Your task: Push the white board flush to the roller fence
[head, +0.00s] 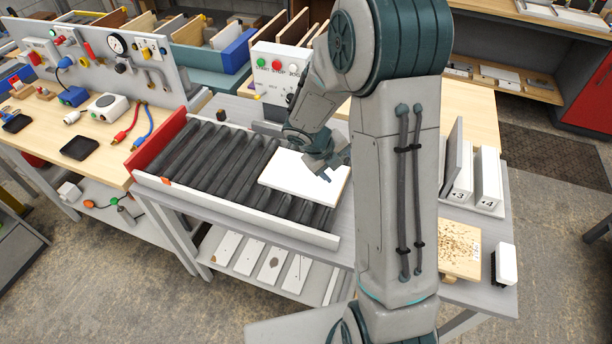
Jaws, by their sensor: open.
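The white board (290,172) lies flat on the right part of the dark roller bed (207,160). A red upright plate (158,146) closes the left end of the rollers, and a white rail (235,212) runs along their near side. Bare rollers show between the board and the red plate, so those two are well apart. My gripper (333,172) is open at the board's right part, just above or against its top face. I cannot tell whether it touches. My arm hides the area right of the board.
A control box (275,75) with coloured buttons stands behind the rollers. A workbench with a gauge panel (120,55) is at left. At right are numbered white holders (487,180), a speckled board (460,250) and a black-and-white block (504,264).

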